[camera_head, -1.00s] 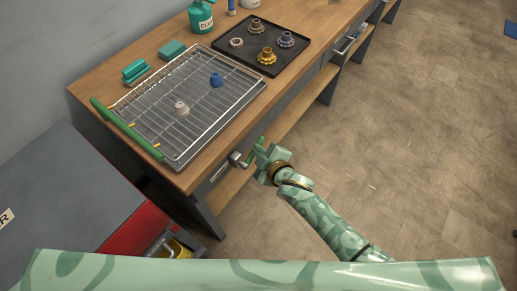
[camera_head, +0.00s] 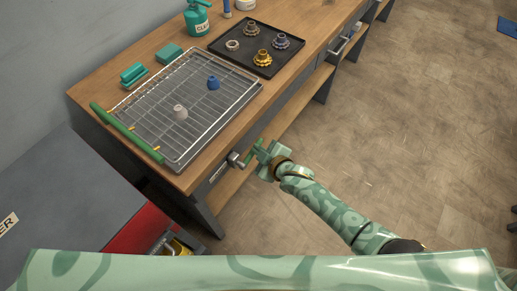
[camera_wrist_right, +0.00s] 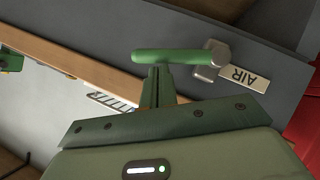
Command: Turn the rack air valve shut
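The air valve is on the grey front of the workbench, with a metal body (camera_head: 235,159) and a green lever handle (camera_head: 251,153). In the right wrist view the green handle (camera_wrist_right: 175,57) lies crosswise, joined at its right end to the metal body (camera_wrist_right: 215,52), beside a plate marked AIR (camera_wrist_right: 243,79). My right gripper (camera_head: 258,150) is at the handle. Its narrow fingers (camera_wrist_right: 157,72) are close together, tips just under the handle's left half. Nothing shows between them, and I cannot tell if they touch the handle. My left gripper is out of view.
A wire rack (camera_head: 155,133) with a green bar lies on the bench top (camera_head: 190,180), beside a black tray (camera_head: 225,50) of gears. A grey cabinet (camera_head: 75,190) with a red side stands at left.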

